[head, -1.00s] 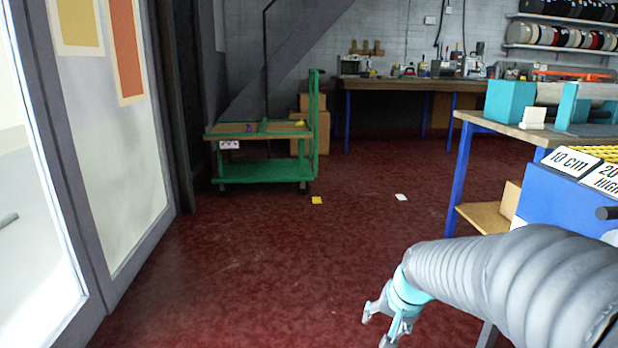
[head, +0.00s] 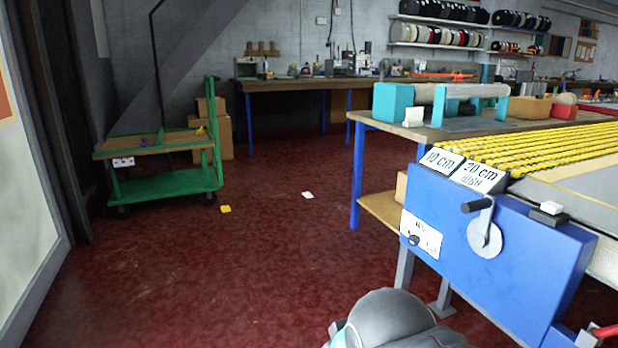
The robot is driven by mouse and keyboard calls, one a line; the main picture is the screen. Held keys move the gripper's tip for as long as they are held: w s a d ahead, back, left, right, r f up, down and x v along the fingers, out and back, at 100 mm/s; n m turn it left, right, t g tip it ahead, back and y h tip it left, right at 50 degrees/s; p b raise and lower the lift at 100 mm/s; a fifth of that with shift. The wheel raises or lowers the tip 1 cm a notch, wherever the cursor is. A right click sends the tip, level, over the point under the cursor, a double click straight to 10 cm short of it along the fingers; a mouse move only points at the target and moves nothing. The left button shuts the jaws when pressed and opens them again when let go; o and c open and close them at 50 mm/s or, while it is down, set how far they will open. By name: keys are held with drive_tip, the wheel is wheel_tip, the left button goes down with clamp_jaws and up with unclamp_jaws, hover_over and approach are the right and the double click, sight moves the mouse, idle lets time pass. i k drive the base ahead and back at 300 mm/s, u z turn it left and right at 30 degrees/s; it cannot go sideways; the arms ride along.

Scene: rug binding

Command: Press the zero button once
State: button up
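No button that I can read as zero shows in the head view. A blue machine (head: 505,262) stands at the right. Its side carries a white panel (head: 420,236) with a dark knob and marks too small to read. A small block with a dark base and pale top (head: 547,212) sits on its upper edge; I cannot tell if it is a button. Only a sliver of my gripper (head: 337,330) shows at the bottom edge, left of the machine and apart from it in the picture. Its fingertips are out of sight or hidden by my arm.
A workbench (head: 440,133) stands behind. A green cart (head: 165,185) is at left. A yellow square (head: 225,209) and white square (head: 307,195) lie on open red floor.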

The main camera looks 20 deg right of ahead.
sight(551, 207)
drive_tip(key=z, duration=1.8)
